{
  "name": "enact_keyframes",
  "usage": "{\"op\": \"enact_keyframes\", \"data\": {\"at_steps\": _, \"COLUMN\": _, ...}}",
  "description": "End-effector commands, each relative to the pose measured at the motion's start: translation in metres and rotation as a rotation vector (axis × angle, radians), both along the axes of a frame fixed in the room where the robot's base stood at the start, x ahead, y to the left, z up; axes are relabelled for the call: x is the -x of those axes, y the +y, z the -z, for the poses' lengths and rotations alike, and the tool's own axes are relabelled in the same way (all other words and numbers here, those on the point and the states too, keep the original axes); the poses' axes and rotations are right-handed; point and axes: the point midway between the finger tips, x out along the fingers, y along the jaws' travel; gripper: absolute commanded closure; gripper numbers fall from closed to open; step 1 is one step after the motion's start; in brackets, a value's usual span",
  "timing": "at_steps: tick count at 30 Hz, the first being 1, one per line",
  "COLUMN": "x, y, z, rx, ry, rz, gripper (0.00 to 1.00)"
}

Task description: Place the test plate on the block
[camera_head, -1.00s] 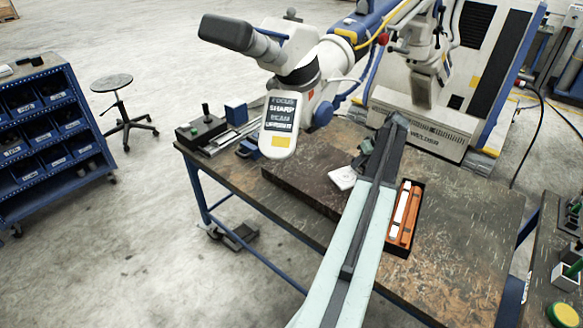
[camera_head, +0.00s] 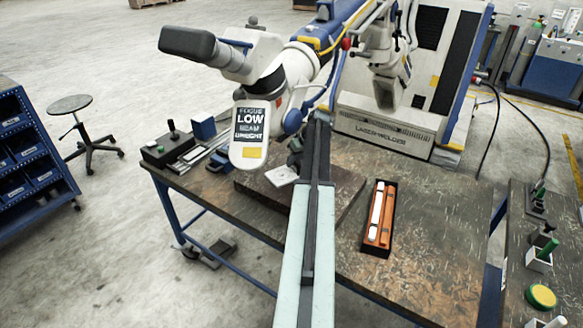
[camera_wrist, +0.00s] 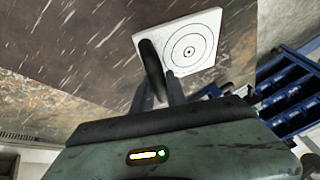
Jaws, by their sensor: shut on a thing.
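The test plate is a white square with black concentric rings; it shows in the wrist view (camera_wrist: 190,48) and, small, in the head view (camera_head: 281,176). My gripper (camera_wrist: 164,74) is shut on the plate's near edge; in the head view my gripper (camera_head: 296,158) is partly hidden behind my arm. The block appears to be the dark, flat slab (camera_head: 335,190) on the bench. The plate is over the slab's left part, below and right of the microscope head (camera_head: 262,115). I cannot tell whether the plate touches the slab.
A narrow black case (camera_head: 379,247) with white and orange bars lies right of my arm. A control box (camera_head: 170,148) and a blue block (camera_head: 203,128) stand at the bench's left end. The bench top (camera_head: 435,225) is bare right of the case.

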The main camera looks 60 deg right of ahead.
Motion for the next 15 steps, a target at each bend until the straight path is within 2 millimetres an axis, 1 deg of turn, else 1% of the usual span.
{"op": "enact_keyframes", "data": {"at_steps": 2, "x": -0.002, "y": 0.0, "z": 0.0, "rx": 0.0, "ry": 0.0, "rz": 0.0, "gripper": 1.0}}
{"op": "enact_keyframes", "data": {"at_steps": 5, "x": -0.011, "y": 0.002, "z": 0.001, "rx": 0.0, "ry": 0.0, "rz": -0.001, "gripper": 1.0}}
{"op": "enact_keyframes", "data": {"at_steps": 6, "x": -0.015, "y": 0.003, "z": 0.006, "rx": -0.001, "ry": 0.0, "rz": 0.0, "gripper": 1.0}}
{"op": "enact_keyframes", "data": {"at_steps": 9, "x": -0.013, "y": 0.003, "z": 0.031, "rx": -0.001, "ry": 0.0, "rz": 0.0, "gripper": 1.0}}
{"op": "enact_keyframes", "data": {"at_steps": 11, "x": -0.013, "y": 0.003, "z": 0.039, "rx": -0.001, "ry": 0.0, "rz": 0.0, "gripper": 1.0}}
{"op": "enact_keyframes", "data": {"at_steps": 13, "x": -0.013, "y": 0.003, "z": 0.04, "rx": -0.001, "ry": 0.0, "rz": 0.0, "gripper": 1.0}}
{"op": "enact_keyframes", "data": {"at_steps": 15, "x": -0.013, "y": 0.003, "z": 0.037, "rx": -0.001, "ry": 0.0, "rz": 0.0, "gripper": 1.0}}
